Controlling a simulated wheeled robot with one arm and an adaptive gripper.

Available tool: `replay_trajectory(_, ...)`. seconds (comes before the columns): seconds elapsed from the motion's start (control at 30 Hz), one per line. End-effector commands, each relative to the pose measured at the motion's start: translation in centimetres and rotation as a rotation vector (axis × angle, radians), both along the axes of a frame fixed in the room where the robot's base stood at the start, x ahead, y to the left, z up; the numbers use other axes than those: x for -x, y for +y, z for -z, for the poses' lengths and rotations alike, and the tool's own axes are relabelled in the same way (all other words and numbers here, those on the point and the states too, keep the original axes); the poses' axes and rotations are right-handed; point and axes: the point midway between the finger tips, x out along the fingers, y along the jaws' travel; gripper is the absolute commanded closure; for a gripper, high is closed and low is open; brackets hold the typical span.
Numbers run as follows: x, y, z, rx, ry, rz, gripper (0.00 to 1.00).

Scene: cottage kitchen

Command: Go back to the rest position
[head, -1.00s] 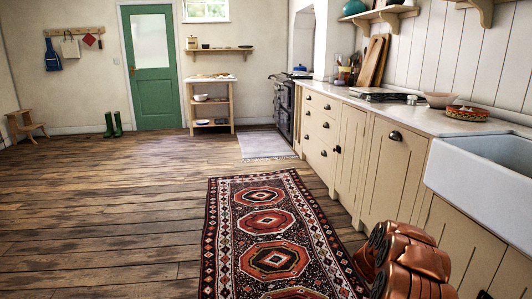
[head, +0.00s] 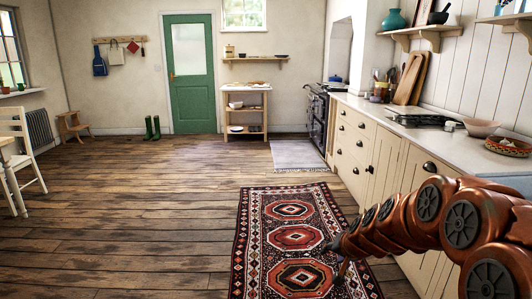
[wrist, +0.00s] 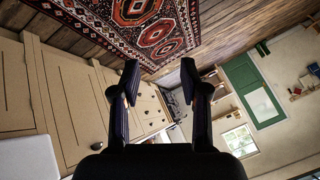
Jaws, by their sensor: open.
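My gripper shows in the wrist view (wrist: 158,82) with its two dark fingers spread apart and nothing between them. In the head view my copper-coloured arm reaches in from the right, and the small end of my gripper (head: 342,268) is over the patterned rug (head: 290,210). The wrist view is tilted and shows the rug (wrist: 150,30) beyond the fingers, with the cabinets at left and the green door at right.
Cream cabinets (head: 352,165) and a worktop (head: 445,145) with a bowl (head: 481,128) run along the right. A white chair (head: 22,150) stands at far left. A small shelf table (head: 262,90) and green door (head: 189,75) are at the back. The wooden floor at left is clear.

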Motion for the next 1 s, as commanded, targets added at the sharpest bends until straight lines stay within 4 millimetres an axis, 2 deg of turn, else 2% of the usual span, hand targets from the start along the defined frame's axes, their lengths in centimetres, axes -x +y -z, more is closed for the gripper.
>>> replay_trajectory(0.03, 1.7, 1.1, -2.2, 0.005, 0.022, -0.039, 0.55)
replay_trajectory(0.2, 7.9, 3.9, -5.6, 0.02, 0.126, -0.155, 0.55)
replay_trajectory(0.43, 17.0, 5.6, -9.5, 0.071, 0.279, -0.282, 0.55)
replay_trajectory(0.67, 26.6, 5.4, -13.1, 0.138, 0.447, -0.368, 0.55)
replay_trajectory(0.8, 32.5, 4.4, -15.1, 0.183, 0.552, -0.398, 0.55)
replay_trajectory(1.0, 39.7, 2.6, -17.5, 0.241, 0.689, -0.413, 0.55)
